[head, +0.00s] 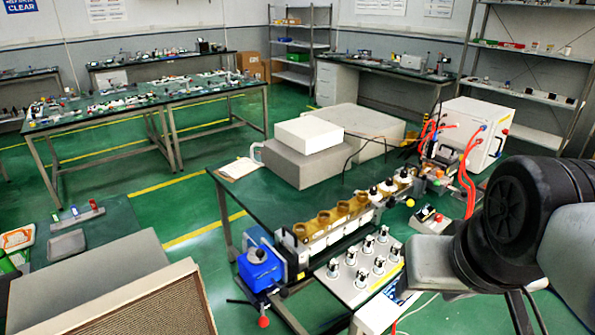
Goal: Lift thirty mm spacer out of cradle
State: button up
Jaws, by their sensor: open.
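I cannot pick out the thirty mm spacer for certain at this size. A small narrow rack (82,219) on the dark surface at the left holds a few small upright coloured pieces, green, blue and red. I cannot tell whether this is the cradle or which piece is the spacer. My arm enters from the right edge, with a black joint and grey links in front of the bench. My gripper's fingertips do not show in the head view.
A green-topped bench (285,203) stands in the middle with a row of brown-topped parts (340,215), a blue vise (260,268) and a knob panel (361,273). A white cabinet (472,135) with red hoses stands at right. Open green floor (190,200) lies left of the bench.

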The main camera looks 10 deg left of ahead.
aim_at(289, 248)
jog(key=u, duration=0.85)
jog(key=z, duration=0.2)
jog(key=i+l+z, duration=0.15)
jog(key=z, duration=0.25)
jog(key=i+z, duration=0.4)
